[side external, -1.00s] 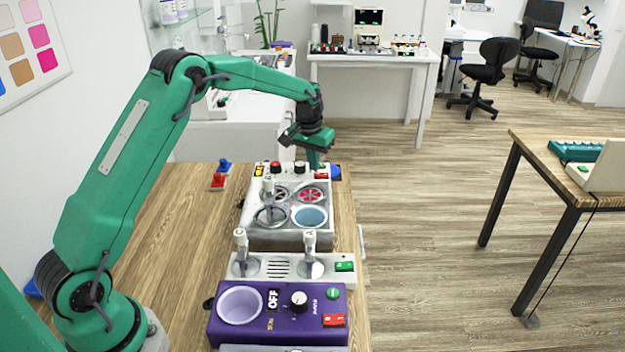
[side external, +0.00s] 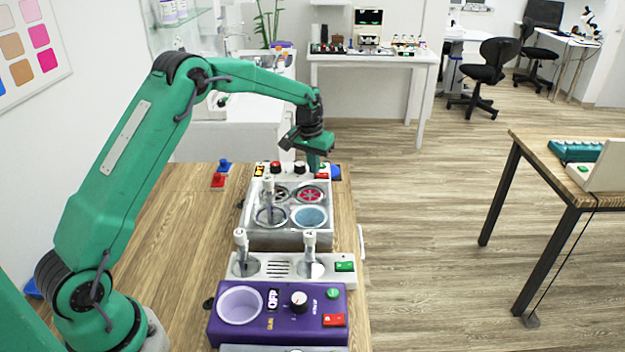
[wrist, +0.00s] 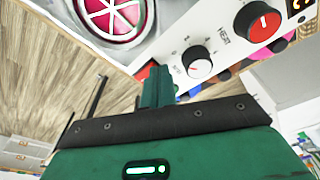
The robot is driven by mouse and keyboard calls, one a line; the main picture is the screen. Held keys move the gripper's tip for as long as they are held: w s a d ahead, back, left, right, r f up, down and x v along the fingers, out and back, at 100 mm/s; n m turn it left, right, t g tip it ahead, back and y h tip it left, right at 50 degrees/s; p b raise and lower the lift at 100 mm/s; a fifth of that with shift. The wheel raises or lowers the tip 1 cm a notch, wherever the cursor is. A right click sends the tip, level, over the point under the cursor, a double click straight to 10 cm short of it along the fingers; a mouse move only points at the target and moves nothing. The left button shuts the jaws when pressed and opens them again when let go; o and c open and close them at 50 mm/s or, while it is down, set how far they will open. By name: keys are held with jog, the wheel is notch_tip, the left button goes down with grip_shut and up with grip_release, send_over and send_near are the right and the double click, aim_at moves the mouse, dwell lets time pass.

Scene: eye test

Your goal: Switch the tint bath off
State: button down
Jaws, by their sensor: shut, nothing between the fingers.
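The grey-white bath unit (side external: 288,236) stands near the far end of the bench, with several round wells, one holding blue liquid (side external: 310,216). I take it as the tint bath. Its back panel has a lit orange display (side external: 259,170), a red-capped knob (side external: 275,167), marked HEAT in the wrist view (wrist: 264,22), and a white-capped knob (side external: 299,168). A red switch (side external: 322,176) sits at the panel's right end. My gripper (side external: 314,169) is shut and empty, pointing down at that end. In the wrist view its fingertips (wrist: 157,85) partly hide a red part; contact is unclear.
In front stand a white unit with two upright levers (side external: 276,268) and a purple unit (side external: 283,325) reading OFF. Small red (side external: 217,181) and blue (side external: 224,166) pieces lie left of the bath. The bench's left part (side external: 170,255) is clear.

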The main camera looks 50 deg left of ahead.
dwell(0.3)
notch_tip(320, 180, up, 7)
dwell(1.1)
